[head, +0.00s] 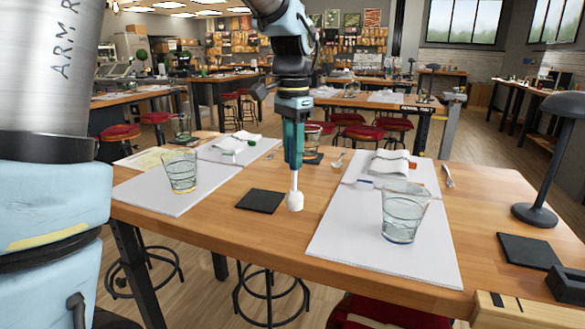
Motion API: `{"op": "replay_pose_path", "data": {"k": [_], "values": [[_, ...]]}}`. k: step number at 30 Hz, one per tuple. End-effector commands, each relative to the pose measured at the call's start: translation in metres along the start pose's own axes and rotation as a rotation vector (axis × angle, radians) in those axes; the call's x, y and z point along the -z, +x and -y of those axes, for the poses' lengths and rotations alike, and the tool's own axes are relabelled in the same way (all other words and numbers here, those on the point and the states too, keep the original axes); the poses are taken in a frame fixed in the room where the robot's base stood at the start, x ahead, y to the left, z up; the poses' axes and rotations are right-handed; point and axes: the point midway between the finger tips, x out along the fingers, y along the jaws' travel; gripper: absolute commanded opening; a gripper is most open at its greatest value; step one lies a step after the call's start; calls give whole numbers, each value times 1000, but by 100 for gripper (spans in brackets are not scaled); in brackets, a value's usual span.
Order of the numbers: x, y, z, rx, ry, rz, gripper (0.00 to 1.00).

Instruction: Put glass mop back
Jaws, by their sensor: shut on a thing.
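My gripper (293,160) points straight down over the near middle of the wooden table. It is shut on the glass mop (295,200), a white stick with a thick white head at its lower end. The mop hangs upright, its head just right of a black square coaster (260,201). I cannot tell whether the head touches the table. A glass (182,171) stands on the left white mat, and another glass (404,212) stands on the right white mat. A further glass (311,140) shows partly behind my gripper.
The wooden table (478,210) also bears a black desk lamp (540,214), a dark coaster (525,250) at the right, and a folded cloth (390,163). A wooden block (512,311) sits at the near right edge. Red stools (376,316) stand around the tables. Bare wood lies around the mop.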

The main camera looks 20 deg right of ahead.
Motion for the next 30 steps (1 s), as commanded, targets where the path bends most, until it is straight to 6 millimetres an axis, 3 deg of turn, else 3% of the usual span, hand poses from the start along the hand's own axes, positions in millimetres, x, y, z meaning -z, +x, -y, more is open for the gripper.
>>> {"op": "replay_pose_path", "data": {"k": [6,19,20,27,30], "values": [[-1,28,0,-2,0,2,0],[0,36,0,-1,0,1,0],[0,35,0,-1,0,1,31],[0,35,0,-1,0,1,58],[0,35,0,-1,0,1,58]]}}
